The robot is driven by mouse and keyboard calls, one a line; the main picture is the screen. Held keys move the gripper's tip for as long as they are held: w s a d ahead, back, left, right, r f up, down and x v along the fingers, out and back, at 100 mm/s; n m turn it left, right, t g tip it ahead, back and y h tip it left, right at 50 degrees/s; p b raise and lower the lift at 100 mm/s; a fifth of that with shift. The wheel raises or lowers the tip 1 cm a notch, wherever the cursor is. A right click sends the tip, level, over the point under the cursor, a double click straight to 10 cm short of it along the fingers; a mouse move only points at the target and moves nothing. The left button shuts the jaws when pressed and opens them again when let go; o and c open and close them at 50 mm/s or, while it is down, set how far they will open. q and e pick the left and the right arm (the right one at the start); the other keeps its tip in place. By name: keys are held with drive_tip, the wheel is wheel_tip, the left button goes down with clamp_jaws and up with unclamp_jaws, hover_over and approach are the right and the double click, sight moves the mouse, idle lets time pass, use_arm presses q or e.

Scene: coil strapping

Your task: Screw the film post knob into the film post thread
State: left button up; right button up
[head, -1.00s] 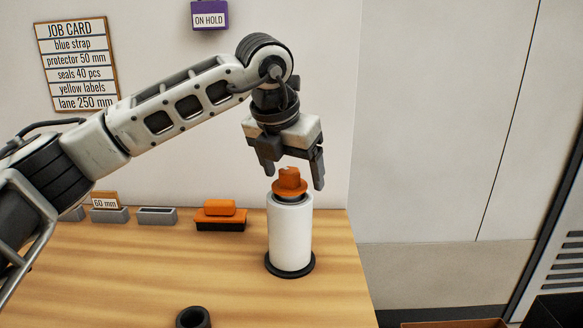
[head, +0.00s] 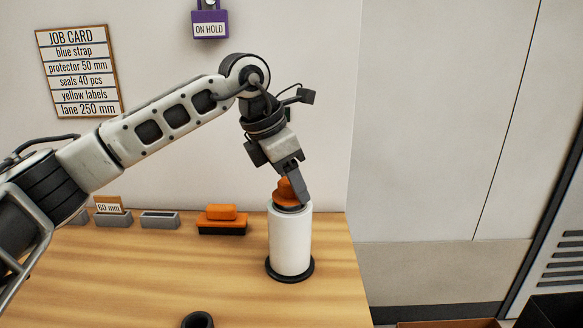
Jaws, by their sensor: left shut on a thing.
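The film post (head: 290,243) is a white upright cylinder on a black round base, near the right edge of the wooden table. The orange film post knob (head: 284,193) sits on top of the post, upright. My left gripper (head: 291,190) reaches down from above and is shut on the knob, with a dark finger covering its right side. The thread under the knob is hidden, so I cannot tell how deep the knob sits. My right gripper is not in view.
An orange and black block (head: 222,220) and small grey holders (head: 160,220) stand along the table's back edge. A dark ring (head: 197,320) lies at the front. A purple ON HOLD tag (head: 210,24) hangs on the wall. The table's middle is clear.

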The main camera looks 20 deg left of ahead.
use_arm(q)
drive_tip(key=shift+m, duration=0.3)
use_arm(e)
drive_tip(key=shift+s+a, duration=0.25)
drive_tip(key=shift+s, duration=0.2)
use_arm(q)
drive_tip(key=shift+r+m+g+p, duration=0.25)
drive_tip(key=shift+m+g+p, duration=0.15)
drive_tip(key=shift+m+p, duration=0.55)
drive_tip(key=shift+s+m+h+p, duration=0.1)
drive_tip(key=shift+m+h+p, duration=0.25)
drive_tip(key=shift+m, duration=0.2)
drive_tip(key=m+g+p, duration=0.1)
drive_tip(key=m+p, duration=0.1)
drive_tip(key=m, duration=0.1)
drive_tip(key=shift+g+h, duration=0.25)
drive_tip(key=shift+g, duration=0.05)
drive_tip(key=shift+f+m+g, duration=0.2)
drive_tip(key=shift+m+g, duration=0.1)
drive_tip(key=shift+m, duration=0.7)
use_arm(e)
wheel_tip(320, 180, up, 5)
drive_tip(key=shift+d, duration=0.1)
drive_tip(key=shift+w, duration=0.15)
